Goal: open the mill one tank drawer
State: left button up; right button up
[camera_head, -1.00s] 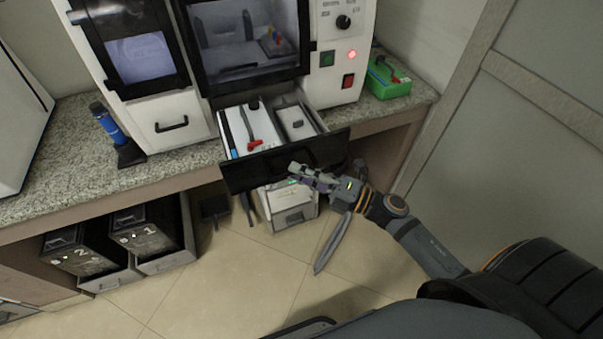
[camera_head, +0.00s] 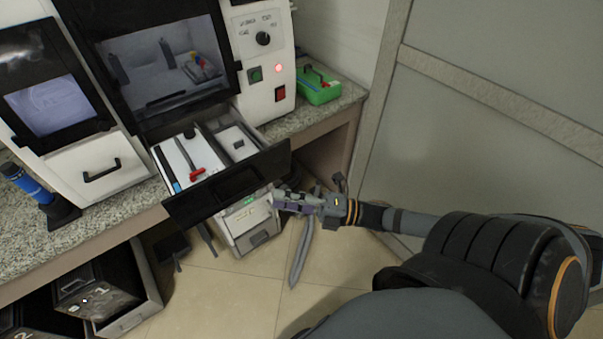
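The mill's tank drawer (camera_head: 212,200) has a black front and is pulled out from under the mill's chamber (camera_head: 160,70). Tools lie inside it, among them a red-handled one (camera_head: 195,172) and a grey lidded block (camera_head: 237,143). My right gripper (camera_head: 276,200) is to the right of and below the drawer front, apart from it as far as I can see. Its fingers are small here, and I cannot tell whether they are open or shut. My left gripper is not in view.
A second, closed white drawer (camera_head: 95,168) with a black handle is at the left. A green box (camera_head: 317,88) stands on the counter at the right. A white unit (camera_head: 245,230) stands under the counter. Bare floor (camera_head: 210,300) lies in front.

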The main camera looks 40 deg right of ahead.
jog(key=shift+v, duration=1.95)
